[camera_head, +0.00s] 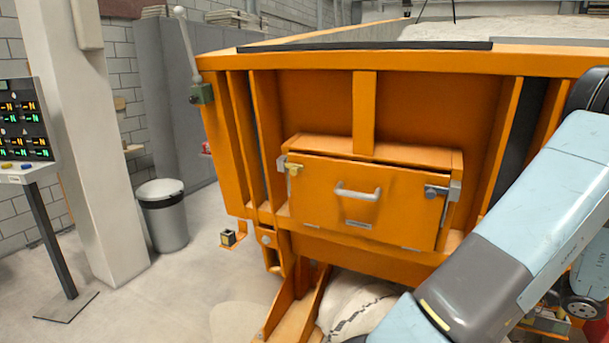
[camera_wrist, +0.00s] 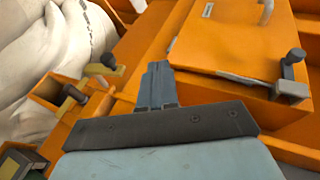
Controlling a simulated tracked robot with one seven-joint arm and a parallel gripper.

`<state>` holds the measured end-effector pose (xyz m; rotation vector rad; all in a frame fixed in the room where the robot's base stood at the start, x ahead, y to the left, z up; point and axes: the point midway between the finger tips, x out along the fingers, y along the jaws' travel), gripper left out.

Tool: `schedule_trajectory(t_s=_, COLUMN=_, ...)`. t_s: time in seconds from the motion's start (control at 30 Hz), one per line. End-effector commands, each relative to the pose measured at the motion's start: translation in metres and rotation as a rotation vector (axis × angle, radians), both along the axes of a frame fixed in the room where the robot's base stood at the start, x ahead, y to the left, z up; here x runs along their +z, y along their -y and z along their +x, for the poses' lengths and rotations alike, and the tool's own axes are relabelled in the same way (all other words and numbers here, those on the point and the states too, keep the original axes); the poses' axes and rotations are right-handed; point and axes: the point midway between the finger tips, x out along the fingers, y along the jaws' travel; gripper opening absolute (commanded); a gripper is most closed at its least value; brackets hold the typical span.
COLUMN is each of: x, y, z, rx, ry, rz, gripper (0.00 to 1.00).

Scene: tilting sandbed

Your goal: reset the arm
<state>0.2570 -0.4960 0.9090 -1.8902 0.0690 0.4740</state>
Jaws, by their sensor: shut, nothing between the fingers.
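My gripper (camera_wrist: 157,82) shows in the wrist view with its two fingers together and nothing between them. It is in front of the orange sandbed frame, close to the lower edge of the hatch. My blue-grey arm crosses the lower right of the head view, and the gripper itself is out of that view. The orange hatch (camera_head: 330,199) has a grey handle (camera_head: 358,192) and sits closed or nearly closed in the orange sandbed (camera_head: 312,100). A latch (camera_head: 437,191) at its right side also shows in the wrist view (camera_wrist: 291,73).
White sacks (camera_head: 352,302) lie under the bed, also seen in the wrist view (camera_wrist: 60,45). A lever (camera_head: 187,45) stands at the bed's left corner. A grey bin (camera_head: 163,215), a pillar (camera_head: 92,140) and a control panel (camera_head: 22,125) stand left. Floor between bin and bed is mostly clear.

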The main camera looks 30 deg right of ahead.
Motion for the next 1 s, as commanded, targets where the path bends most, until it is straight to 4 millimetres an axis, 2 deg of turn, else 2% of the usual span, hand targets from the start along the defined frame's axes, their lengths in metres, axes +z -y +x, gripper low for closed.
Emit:
schedule_trajectory(t_s=0.03, x=0.011, y=-0.009, z=0.019, rx=0.049, ry=-0.029, rz=-0.001, gripper=0.00)
schedule_trajectory(t_s=0.2, x=0.040, y=-0.042, z=0.070, rx=0.189, ry=-0.135, rz=0.005, gripper=0.00)
schedule_trajectory(t_s=0.5, x=0.085, y=-0.115, z=0.141, rx=0.398, ry=-0.326, rz=-0.030, gripper=0.00)
schedule_trajectory(t_s=0.73, x=0.117, y=-0.176, z=0.178, rx=0.523, ry=-0.465, rz=-0.100, gripper=0.00)
schedule_trajectory(t_s=1.0, x=0.150, y=-0.249, z=0.203, rx=0.632, ry=-0.604, rz=-0.223, gripper=0.00)
